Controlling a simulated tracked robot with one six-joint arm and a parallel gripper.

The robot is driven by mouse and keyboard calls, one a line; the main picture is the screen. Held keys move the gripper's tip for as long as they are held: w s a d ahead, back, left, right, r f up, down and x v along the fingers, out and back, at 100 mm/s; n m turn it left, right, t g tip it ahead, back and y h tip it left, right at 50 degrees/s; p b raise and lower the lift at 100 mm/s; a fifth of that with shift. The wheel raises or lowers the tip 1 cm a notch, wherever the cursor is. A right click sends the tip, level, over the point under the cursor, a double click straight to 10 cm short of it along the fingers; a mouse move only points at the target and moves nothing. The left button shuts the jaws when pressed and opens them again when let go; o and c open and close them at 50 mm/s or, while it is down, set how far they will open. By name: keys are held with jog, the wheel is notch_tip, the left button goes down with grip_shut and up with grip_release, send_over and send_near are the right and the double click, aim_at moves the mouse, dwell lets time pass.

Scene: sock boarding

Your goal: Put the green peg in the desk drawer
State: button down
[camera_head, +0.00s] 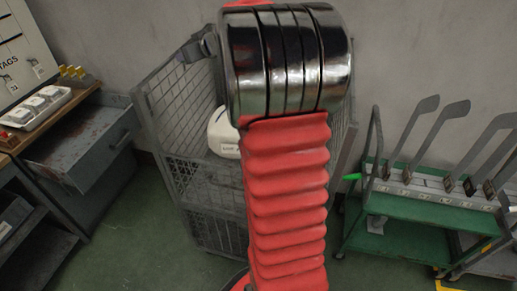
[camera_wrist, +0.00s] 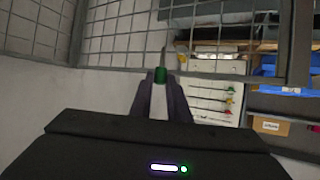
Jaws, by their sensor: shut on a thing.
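In the wrist view my gripper (camera_wrist: 161,78) is shut on the green peg (camera_wrist: 160,72), which sits between the fingertips with a thin dark tip pointing up. In the head view my red arm hides the gripper. A small bright green piece (camera_head: 350,177) shows just right of my arm there; I cannot tell whether it is the peg. The grey desk drawer (camera_head: 104,153) at the left of the head view is pulled open, below the wooden desk top. My arm is well to the right of it.
A wire mesh cage (camera_head: 178,105) with a white item (camera_head: 222,132) stands between the desk and my arm. A green trolley (camera_head: 400,228) with several upright paddle shapes is at the right. In the wrist view, mesh bars and shelves with a cardboard box (camera_wrist: 270,125) lie beyond the gripper.

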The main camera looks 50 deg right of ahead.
jog(key=s+d+f, duration=0.4)
jog(key=f, duration=0.6)
jog(key=s+d+f, duration=0.4)
jog(key=s+f, duration=0.1)
jog(key=f, duration=0.6)
jog(key=s+d+f+h, duration=0.1)
jog(key=s+d+f, duration=0.3)
jog(key=f, duration=0.6)
jog(key=shift+s+d+f+m, duration=0.3)
jog(key=shift+d+f+m, duration=0.1)
jog(key=shift+d, duration=0.2)
notch_tip(320, 180, down, 14)
jog(key=shift+f, duration=2)
